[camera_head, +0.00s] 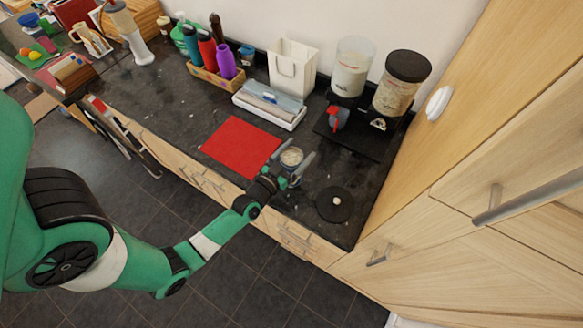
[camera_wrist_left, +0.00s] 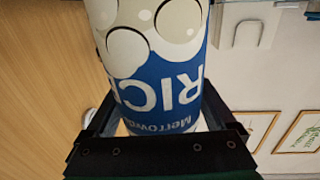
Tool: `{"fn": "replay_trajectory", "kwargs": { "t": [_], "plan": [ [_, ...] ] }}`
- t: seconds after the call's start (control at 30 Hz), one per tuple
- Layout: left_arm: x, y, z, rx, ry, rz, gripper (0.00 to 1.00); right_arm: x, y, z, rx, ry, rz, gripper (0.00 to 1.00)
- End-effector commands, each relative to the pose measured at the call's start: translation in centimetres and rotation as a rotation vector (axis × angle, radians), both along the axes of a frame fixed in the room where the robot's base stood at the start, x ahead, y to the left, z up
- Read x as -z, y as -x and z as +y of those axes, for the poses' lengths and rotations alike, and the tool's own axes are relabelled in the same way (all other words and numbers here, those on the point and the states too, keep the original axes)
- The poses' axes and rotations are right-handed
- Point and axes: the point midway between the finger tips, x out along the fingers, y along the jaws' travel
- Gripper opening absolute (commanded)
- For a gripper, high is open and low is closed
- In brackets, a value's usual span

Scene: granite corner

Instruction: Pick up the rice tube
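The rice tube (camera_head: 291,157) stands on the dark counter near its front edge, just right of the red mat; its pale round top shows. In the left wrist view the tube (camera_wrist_left: 160,75) fills the middle, with a blue label, white lettering and pale round shapes. My left gripper (camera_head: 292,166) has one finger on each side of it. In the wrist view the fingers (camera_wrist_left: 160,125) look apart, with narrow light gaps beside the tube's lower part. Contact at the fingertips is hard to tell. My right gripper is not in view.
The red mat (camera_head: 241,145) lies flat to the left. A black disc with a white knob (camera_head: 334,204) lies to the right. Behind are a black stand with two clear dispensers (camera_head: 352,67), a white bag (camera_head: 292,68) and a bottle crate (camera_head: 217,79). A wooden cabinet (camera_head: 480,130) bounds the right.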

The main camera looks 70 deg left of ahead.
Motion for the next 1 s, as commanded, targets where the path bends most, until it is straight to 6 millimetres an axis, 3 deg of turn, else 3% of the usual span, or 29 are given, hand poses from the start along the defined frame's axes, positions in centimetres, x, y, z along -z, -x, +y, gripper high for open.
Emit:
{"fn": "replay_trajectory", "kwargs": {
  "t": [0.03, 0.37, 0.77, 1.0],
  "plan": [
    [0.0, 0.0, 0.0, 0.000, 0.000, 0.000, 0.59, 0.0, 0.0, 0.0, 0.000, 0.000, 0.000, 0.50],
    [0.0, 0.0, 0.0, 0.000, 0.000, -0.001, 0.00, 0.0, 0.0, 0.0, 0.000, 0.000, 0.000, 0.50],
    [-0.8, 0.0, 0.0, -0.001, -0.001, -0.004, 0.00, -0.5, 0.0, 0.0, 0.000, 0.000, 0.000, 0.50],
    [-4.4, 0.1, -0.1, 0.000, 0.000, -0.004, 0.00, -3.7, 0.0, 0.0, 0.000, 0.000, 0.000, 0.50]
  ]
}}
